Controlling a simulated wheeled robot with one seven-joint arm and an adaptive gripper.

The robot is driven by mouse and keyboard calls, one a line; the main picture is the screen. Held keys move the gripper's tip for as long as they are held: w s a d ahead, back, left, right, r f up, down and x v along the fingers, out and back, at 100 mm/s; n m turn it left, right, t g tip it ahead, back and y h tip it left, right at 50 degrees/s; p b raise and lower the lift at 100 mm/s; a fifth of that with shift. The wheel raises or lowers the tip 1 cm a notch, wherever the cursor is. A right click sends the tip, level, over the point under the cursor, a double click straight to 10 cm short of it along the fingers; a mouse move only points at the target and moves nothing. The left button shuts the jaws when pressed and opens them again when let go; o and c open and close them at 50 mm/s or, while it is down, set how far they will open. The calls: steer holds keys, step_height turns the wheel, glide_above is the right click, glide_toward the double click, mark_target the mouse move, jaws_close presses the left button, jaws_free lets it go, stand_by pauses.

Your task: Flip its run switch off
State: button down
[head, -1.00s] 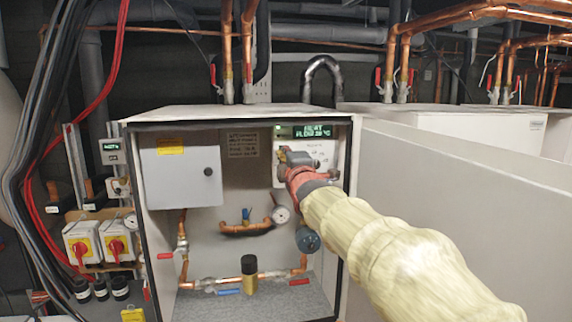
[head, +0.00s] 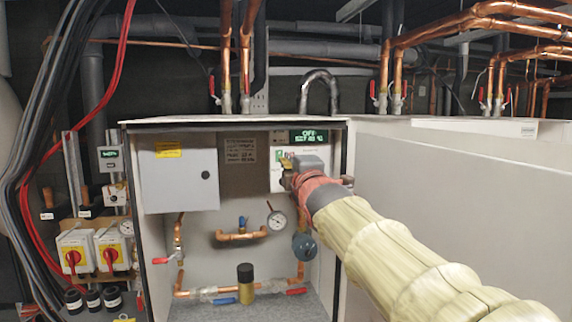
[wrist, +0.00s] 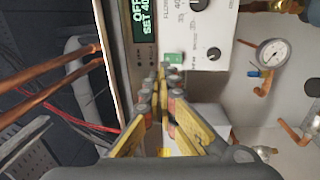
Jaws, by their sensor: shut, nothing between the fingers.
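The white control panel (head: 276,178) is at the upper right inside the open cabinet, largely behind my gripper (head: 287,163). The display (head: 309,136) above it reads OFF and a set temperature. The wrist view shows the display (wrist: 144,18), the panel (wrist: 212,40) with black knobs, and a small green switch (wrist: 174,57) at the panel's edge. My gripper (wrist: 162,76) is shut and empty, its yellow fingers together with the tips close by the green switch. I cannot tell whether they touch it. The switch's lever position is too small to read.
A grey box (head: 180,176), copper pipes (head: 240,236) and a gauge (head: 276,220) are inside the cabinet. A large pale panel (head: 450,185) stands on the right, beside my arm. Red-and-yellow isolators (head: 75,252) and cables are on the left.

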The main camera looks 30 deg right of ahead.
steer(key=s, duration=0.1)
steer(key=s+a, duration=0.1)
steer(key=s, duration=0.1)
steer(key=s+r, duration=0.1)
steer(key=shift+s+a, duration=0.15)
steer(key=shift+s, duration=0.1)
steer(key=shift+w, duration=0.1)
